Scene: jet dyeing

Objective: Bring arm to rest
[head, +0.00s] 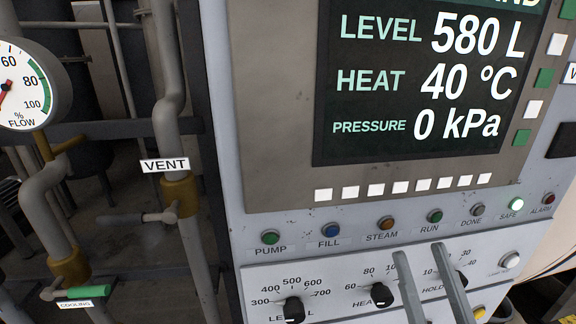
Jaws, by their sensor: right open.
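My right gripper (419,252) shows at the bottom of the head view, its two grey fingers pointing up and spread apart. It is open, with nothing seen between the fingers. It is in front of the lower control panel (340,272), overlapping the area between the HEAT knob (381,295) and the HOLD knob, which is partly hidden. I cannot tell whether the fingers touch the panel. My left gripper is not in view.
The screen (420,90) reads LEVEL 580 L, HEAT 40 °C, PRESSURE 0 kPa. The SAFE lamp (515,204) is bright. The LEVEL knob (294,310) is at lower left. Pipes, a flow gauge (28,85), a VENT valve (172,215) and a green COOLING handle (88,292) stand left.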

